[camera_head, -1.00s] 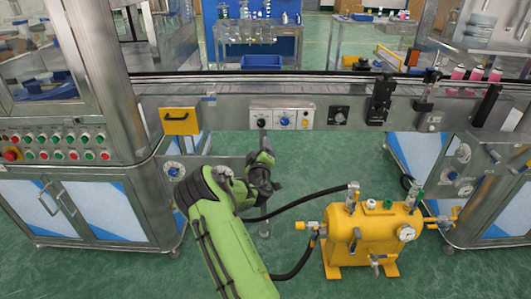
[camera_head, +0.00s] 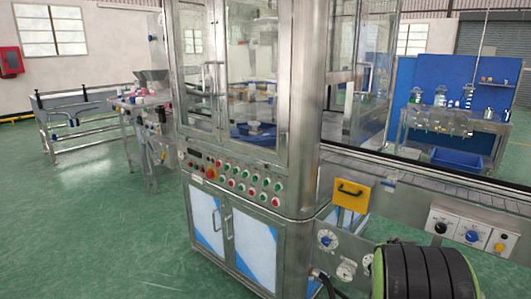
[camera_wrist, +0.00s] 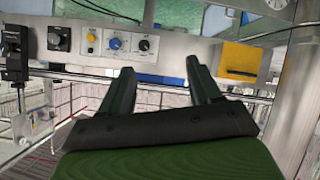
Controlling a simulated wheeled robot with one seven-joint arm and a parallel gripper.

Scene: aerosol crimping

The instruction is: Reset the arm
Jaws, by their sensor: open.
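My gripper (camera_wrist: 160,72) shows in the wrist view with its two dark fingers spread apart and nothing between them. Beyond the fingertips is the grey control panel (camera_wrist: 122,43) with two blue and yellow parts and black knobs. In the head view only a black-banded, green-edged part of my arm shows at the bottom right. The gripper itself is outside that view. The same panel (camera_head: 468,236) shows there above and right of the arm part.
A steel machine cabinet (camera_head: 235,240) with rows of red and green buttons (camera_head: 238,184) stands in the middle. A yellow handled plate (camera_head: 350,195) is on the conveyor front. It also shows in the wrist view (camera_wrist: 245,57). Green floor (camera_head: 90,230) is clear at left.

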